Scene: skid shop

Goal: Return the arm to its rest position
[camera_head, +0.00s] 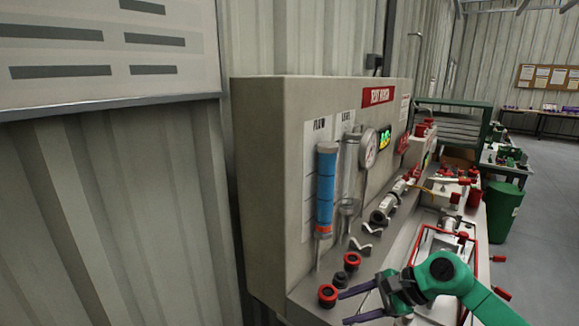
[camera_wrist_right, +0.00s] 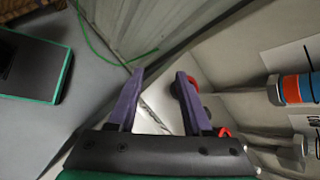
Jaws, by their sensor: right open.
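My right arm (camera_head: 441,274), green with a dark joint cap, comes in from the lower right in the head view. My right gripper (camera_head: 343,309) is open, with its two purple fingers pointing left past the bench's front end. Nothing shows between the fingers in the right wrist view (camera_wrist_right: 160,76). The gripper is close to a red knob (camera_head: 327,295) at the near end of the bench; whether they touch is unclear. My left arm and gripper are out of view.
A grey test panel (camera_head: 268,190) carries a blue flow tube (camera_head: 326,190) and a round gauge (camera_head: 368,150). Valves and red-handled fittings crowd the bench (camera_head: 402,248). A green bin (camera_head: 502,210) stands behind. Corrugated wall (camera_head: 110,220) fills the left; open floor (camera_head: 545,230) lies right.

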